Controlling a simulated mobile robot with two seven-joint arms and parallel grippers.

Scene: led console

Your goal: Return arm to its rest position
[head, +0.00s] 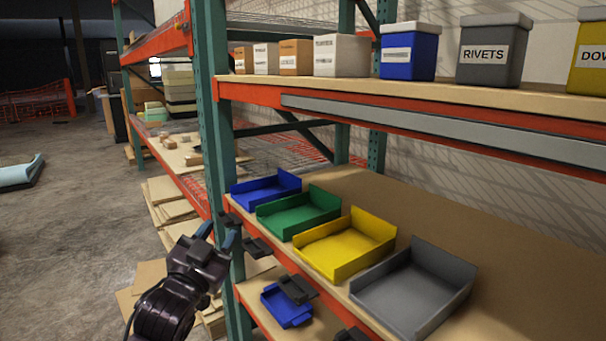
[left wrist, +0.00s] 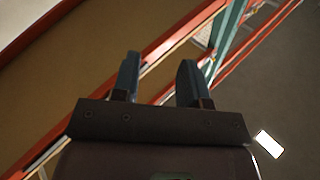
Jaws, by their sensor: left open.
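My left arm comes in from the bottom left of the head view. Its dark gripper (head: 218,234) is beside the green shelf post, in front of the shelf's orange edge. The left wrist view shows the two blue-grey fingers (left wrist: 158,80) apart, with nothing held between them. Behind them in that view are a tan surface and an orange beam (left wrist: 100,82).
The orange-edged shelf holds a blue bin (head: 266,190), a green bin (head: 299,212), a yellow bin (head: 345,245) and a grey bin (head: 414,291). The green post (head: 212,130) is close. Open floor (head: 70,220) lies left.

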